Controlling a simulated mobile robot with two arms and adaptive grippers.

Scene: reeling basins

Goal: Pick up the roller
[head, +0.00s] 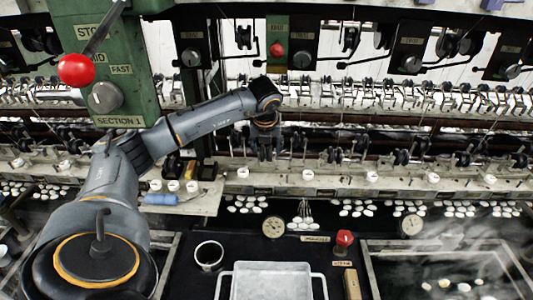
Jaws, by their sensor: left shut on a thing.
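My left gripper (265,155) points down over the machine's front ledge, among the row of dark wheels. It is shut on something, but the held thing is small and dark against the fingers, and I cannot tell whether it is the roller. A blue cylinder (160,199) lies on its side on the pale shelf (195,208) at the left, apart from the gripper. Small dark wheels (400,157) stand along the ledge to the right. My right gripper is not in view.
A white tray with handles (272,268) stands on the dark counter at the bottom middle. Near it are a white-rimmed cup (209,255) and a red knob (344,238). A steaming basin (450,272) is at the right. A green control box (130,100) stands at the upper left.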

